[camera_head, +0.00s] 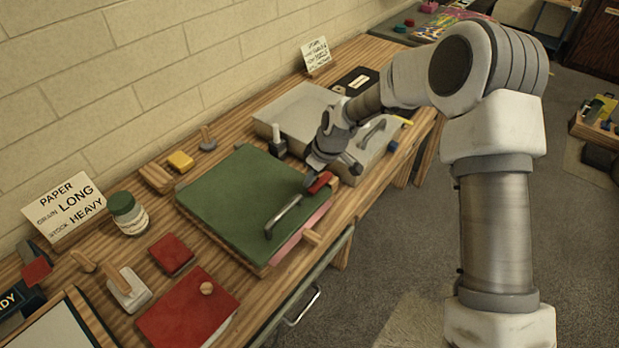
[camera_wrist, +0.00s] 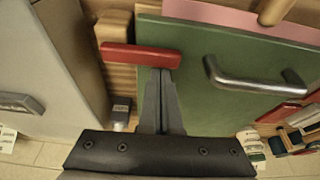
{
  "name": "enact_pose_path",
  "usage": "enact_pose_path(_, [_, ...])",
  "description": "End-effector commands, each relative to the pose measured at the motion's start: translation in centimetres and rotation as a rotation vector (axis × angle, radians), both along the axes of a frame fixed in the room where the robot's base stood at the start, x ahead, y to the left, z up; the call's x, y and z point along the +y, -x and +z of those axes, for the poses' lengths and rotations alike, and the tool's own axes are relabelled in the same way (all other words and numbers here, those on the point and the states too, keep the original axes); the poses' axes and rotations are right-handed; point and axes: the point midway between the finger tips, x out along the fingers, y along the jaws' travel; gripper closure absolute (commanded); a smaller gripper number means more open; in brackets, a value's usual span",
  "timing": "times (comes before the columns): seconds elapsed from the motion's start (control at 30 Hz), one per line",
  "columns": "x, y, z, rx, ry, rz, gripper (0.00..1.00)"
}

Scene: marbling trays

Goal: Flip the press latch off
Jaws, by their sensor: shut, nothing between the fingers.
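The press is a green board (camera_head: 240,195) on a wooden base, with a grey metal handle (camera_head: 283,216) along its front edge. The board also shows in the wrist view (camera_wrist: 225,50). The press latch is a red lever (camera_wrist: 140,56) beside the board's edge; it also shows in the head view (camera_head: 319,182). My gripper (camera_wrist: 162,72) is shut and empty, its fingertips right at the red lever. I cannot tell whether they touch it. In the head view my gripper (camera_head: 314,170) is over that corner of the press, its fingertips mostly hidden.
A pale tray (camera_head: 290,112) and a lidded metal box (camera_head: 372,150) stand behind the press. A small dark-capped block (camera_head: 277,142) sits near the board's far corner. Pink paper shows under the board.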

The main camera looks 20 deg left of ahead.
Motion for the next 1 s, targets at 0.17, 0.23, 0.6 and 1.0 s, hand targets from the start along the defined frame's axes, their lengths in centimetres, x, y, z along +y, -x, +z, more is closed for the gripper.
enact_pose_path(0.17, [-0.2, 0.1, -0.1, 0.0, 0.001, 0.028, 1.0])
enact_pose_path(0.23, [-0.2, 0.1, -0.1, 0.001, 0.001, 0.038, 1.0])
enact_pose_path(0.6, [-0.7, 0.3, -0.1, 0.001, 0.0, 0.113, 1.0])
enact_pose_path(1.0, [-2.4, 1.0, -0.1, 0.002, -0.002, 0.395, 1.0])
